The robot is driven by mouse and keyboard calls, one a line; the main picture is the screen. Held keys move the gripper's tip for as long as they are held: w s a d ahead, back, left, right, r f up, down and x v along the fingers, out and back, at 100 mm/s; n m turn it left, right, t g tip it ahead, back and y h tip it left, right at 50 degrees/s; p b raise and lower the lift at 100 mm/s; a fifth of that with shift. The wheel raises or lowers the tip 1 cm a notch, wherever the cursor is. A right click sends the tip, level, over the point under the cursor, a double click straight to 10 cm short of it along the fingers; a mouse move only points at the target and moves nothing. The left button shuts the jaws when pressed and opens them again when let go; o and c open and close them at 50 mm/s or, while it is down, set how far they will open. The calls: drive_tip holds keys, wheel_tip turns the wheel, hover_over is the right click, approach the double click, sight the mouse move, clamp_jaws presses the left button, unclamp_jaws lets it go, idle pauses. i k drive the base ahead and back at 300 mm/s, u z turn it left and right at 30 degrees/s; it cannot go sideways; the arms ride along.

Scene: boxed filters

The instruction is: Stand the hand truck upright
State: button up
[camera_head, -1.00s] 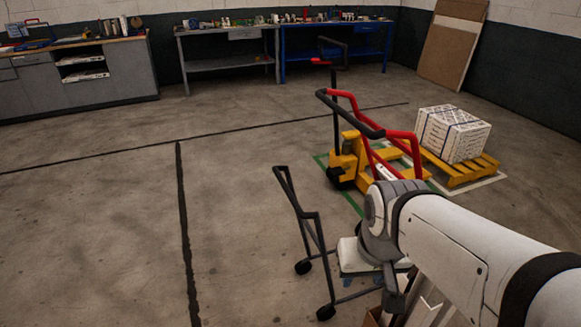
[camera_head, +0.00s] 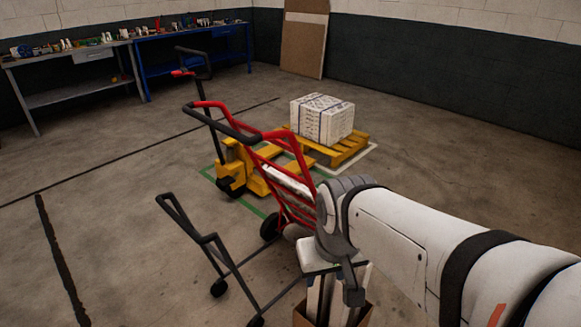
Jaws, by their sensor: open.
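The hand truck (camera_head: 305,165) has a red tubular frame and a black loop handle (camera_head: 220,122) at its upper left end. Its frame slants, with the handle up at the left and the lower part down to the right. A black wheel (camera_head: 270,228) shows at its lower left. My white arm hides part of its lower right side, and I cannot see its toe plate. My arm crosses from the lower right to a grey joint in front of the hand truck. My gripper does not show clearly beyond that joint.
A black-framed cart (camera_head: 208,240) on small wheels stands at the front left. A cardboard box (camera_head: 303,318) holding white pieces is below my arm. A yellow pallet jack (camera_head: 232,168) and a pallet (camera_head: 350,147) with strapped white boxes (camera_head: 322,118) stand behind. The floor at right is clear.

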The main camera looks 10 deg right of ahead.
sight(274, 137)
drive_tip(key=z, duration=0.3)
drive_tip(key=k, duration=1.2)
drive_tip(key=u, duration=0.85)
drive_tip(key=i, duration=1.95)
drive_tip(key=z, duration=0.1)
